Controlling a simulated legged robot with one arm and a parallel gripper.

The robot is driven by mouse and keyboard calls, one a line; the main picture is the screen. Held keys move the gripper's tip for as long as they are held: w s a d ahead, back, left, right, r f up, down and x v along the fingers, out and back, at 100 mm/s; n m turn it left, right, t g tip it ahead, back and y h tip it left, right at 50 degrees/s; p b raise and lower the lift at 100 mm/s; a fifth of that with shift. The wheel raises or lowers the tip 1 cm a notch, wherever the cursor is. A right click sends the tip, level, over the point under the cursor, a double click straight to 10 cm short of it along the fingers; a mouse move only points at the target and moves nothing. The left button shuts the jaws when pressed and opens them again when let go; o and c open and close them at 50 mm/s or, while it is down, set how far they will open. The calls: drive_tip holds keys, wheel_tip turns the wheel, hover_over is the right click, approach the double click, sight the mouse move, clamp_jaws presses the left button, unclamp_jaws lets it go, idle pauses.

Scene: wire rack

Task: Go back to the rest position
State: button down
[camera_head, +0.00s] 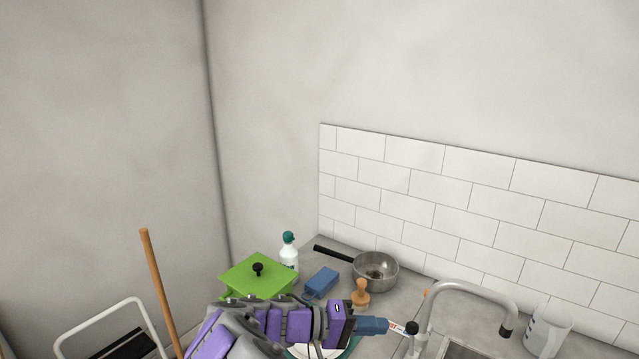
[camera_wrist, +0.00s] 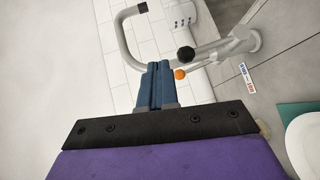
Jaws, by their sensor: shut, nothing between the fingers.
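My gripper (camera_head: 384,326) is at the end of my purple and grey arm, low in the head view, above the counter and pointing right toward the faucet. Its two blue fingers also show in the wrist view (camera_wrist: 158,70), lying side by side and shut, with nothing held between them. The faucet (camera_head: 472,286) stands just beyond the fingertips in the head view. It also shows above them in the wrist view (camera_wrist: 240,40). The arm hides part of the counter and a plate.
A green lidded box (camera_head: 245,274), spray bottle (camera_head: 289,257), blue object (camera_head: 321,282), pan (camera_head: 376,271) and wooden-handled item (camera_head: 360,294) stand near the arm. A white jug (camera_head: 546,330) is right of the faucet. A pole (camera_head: 158,280) and white-framed stool (camera_head: 100,325) are at left.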

drive_tip(key=s+d+r+m+g+y, duration=0.1)
drive_tip(key=s+d+r+g+y, duration=0.15)
drive_tip(key=s+d, duration=0.4)
drive_tip(key=s+d+r+m+g+y, duration=0.2)
drive_tip(key=s+d+y, duration=0.1)
drive_tip(key=s+d, duration=0.35)
drive_tip(key=s+a+f+y, duration=0.1)
drive_tip(key=s+a+y, duration=0.2)
drive_tip(key=s, duration=0.4)
drive_tip(key=s+a+f+n+y, duration=0.1)
drive_tip(key=s+a+f+y, duration=0.1)
drive_tip(key=s, duration=0.5)
drive_tip(key=s+a+f+n+t+y, duration=0.1)
drive_tip(key=s+a+f+y, duration=0.1)
drive_tip(key=s+a+y, duration=0.2)
drive_tip(key=s+y, duration=0.1)
drive_tip(key=s, duration=0.2)
drive_tip(key=shift+a, duration=0.35)
drive_tip(key=shift+d+f+y, duration=0.1)
drive_tip(key=shift+y, duration=0.15)
